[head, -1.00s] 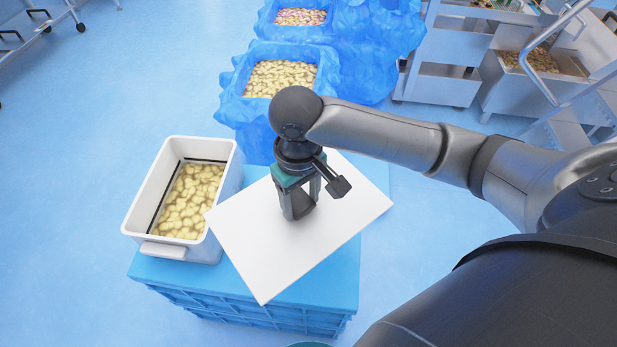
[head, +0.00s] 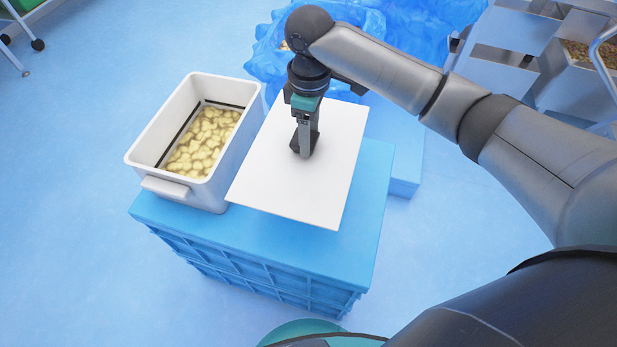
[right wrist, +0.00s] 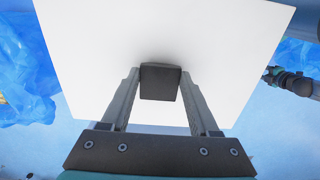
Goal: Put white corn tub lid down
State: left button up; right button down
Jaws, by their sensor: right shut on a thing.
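The white corn tub lid (head: 270,185) is a flat white sheet above the blue crate, just right of the white tub. My right gripper (head: 304,150) points down at the lid and is shut on its dark handle. In the right wrist view the lid (right wrist: 230,45) fills most of the picture, and the dark handle (right wrist: 160,82) sits between the fingers of the gripper (right wrist: 160,90). I cannot tell whether the lid touches the crate top. The white tub (head: 152,160) is uncovered and holds yellowish corn snacks (head: 203,140). My left gripper is not in view.
The blue crate (head: 280,245) bears the tub at its left, with bare top in front of the lid. Blue-lined bins (head: 270,55) stand behind. Grey metal equipment (head: 505,65) is at the back right.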

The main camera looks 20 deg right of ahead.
jog(key=shift+f+b, duration=2.15)
jog(key=shift+f, duration=3.5)
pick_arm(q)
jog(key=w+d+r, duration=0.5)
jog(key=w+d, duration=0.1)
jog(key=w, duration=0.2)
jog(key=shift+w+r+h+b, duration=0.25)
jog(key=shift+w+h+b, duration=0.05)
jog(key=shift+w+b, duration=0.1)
pick_arm(e)
jog(key=shift+f, duration=0.9)
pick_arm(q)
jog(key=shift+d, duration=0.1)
pick_arm(e)
jog(key=shift+f, duration=0.1)
jog(key=shift+c, duration=0.6)
grip_release()
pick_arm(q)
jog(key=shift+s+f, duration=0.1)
